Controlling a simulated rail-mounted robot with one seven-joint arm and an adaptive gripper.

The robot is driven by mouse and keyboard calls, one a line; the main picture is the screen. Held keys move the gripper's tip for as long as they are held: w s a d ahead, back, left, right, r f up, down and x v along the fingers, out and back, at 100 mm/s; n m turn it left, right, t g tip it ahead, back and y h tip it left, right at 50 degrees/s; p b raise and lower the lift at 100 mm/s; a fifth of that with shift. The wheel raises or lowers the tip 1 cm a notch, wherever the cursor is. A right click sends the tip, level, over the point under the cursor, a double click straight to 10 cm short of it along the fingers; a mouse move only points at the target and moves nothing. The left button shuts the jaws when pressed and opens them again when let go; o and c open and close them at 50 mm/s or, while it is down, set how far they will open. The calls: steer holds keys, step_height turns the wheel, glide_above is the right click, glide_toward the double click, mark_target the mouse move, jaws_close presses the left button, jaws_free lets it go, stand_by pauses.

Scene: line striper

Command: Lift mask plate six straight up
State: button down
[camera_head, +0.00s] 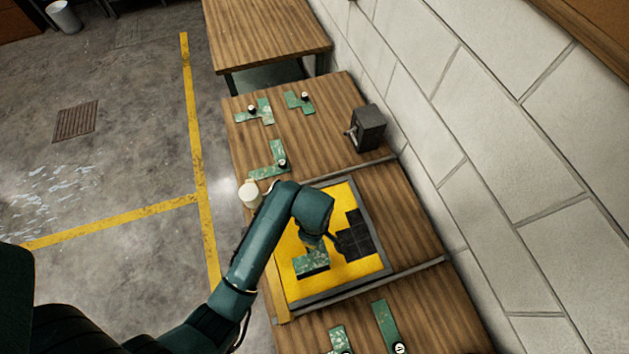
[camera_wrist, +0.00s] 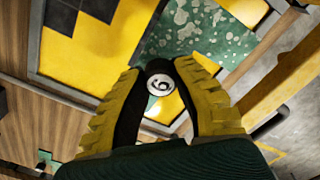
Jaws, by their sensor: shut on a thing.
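Mask plate six is a mottled green plate (camera_head: 310,258) at the lower middle of the yellow board (camera_head: 348,273) in the head view. In the wrist view the plate (camera_wrist: 205,38) fills the upper middle, and its round knob (camera_wrist: 160,85) bears a 6. My gripper (camera_wrist: 160,74) is shut on this knob, with one yellow-padded finger on each side. In the head view my gripper (camera_head: 322,238) is over the plate and partly hidden by my arm. Dark area shows along the plate's near edge; I cannot tell how high the plate is above the board.
Black squares (camera_head: 355,238) cover part of the board to the right of my gripper. A grey frame (camera_head: 371,222) edges the board. Several other green plates (camera_head: 270,162) with knobs lie on the tables. A dark box (camera_head: 367,128) stands near the block wall (camera_head: 470,130).

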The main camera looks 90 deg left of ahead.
steer(key=shift+r+p, duration=2.95)
steer(key=shift+p, duration=0.3)
step_height(320, 180, up, 2)
steer(key=shift+r+p, duration=0.25)
steer(key=shift+p, duration=0.35)
step_height(320, 180, up, 7)
steer(key=shift+r, duration=0.2)
